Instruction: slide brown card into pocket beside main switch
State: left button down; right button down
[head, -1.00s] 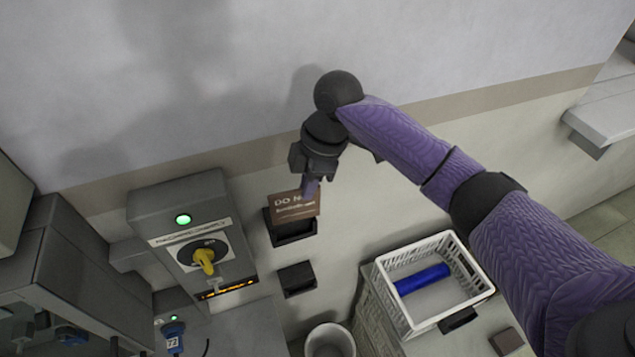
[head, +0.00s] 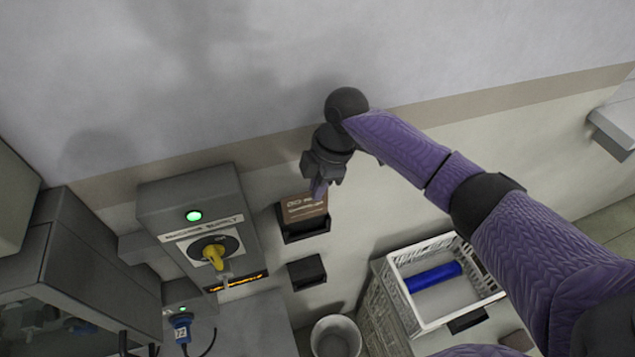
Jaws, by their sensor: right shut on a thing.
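The brown card (head: 302,210) has pale lettering, partly covered by my fingers. It stands upright at the dark wall pocket (head: 306,234), its lower edge hidden behind the pocket's front. My right gripper (head: 319,190) is shut on the card's upper edge, above the pocket. The main switch is a yellow rotary handle (head: 213,257) on a grey box (head: 190,205) with a lit green lamp, left of the pocket. My left gripper is not in view.
A second, smaller dark pocket (head: 306,271) is on the wall below. A white crate (head: 396,300) holding a blue roll (head: 433,277) stands at the lower right. A pale bin (head: 335,338) stands at the bottom. Grey machine housing (head: 85,265) fills the left.

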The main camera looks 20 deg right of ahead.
aim_at(314, 215)
jog(key=shift+w+f+b, duration=0.15)
jog(key=shift+f+b, duration=0.4)
jog(key=shift+f, duration=0.35)
jog(key=shift+f+b, duration=1.45)
jog(key=shift+f, duration=0.7)
jog(key=shift+f, duration=0.4)
jog(key=c, duration=0.7)
grip_release()
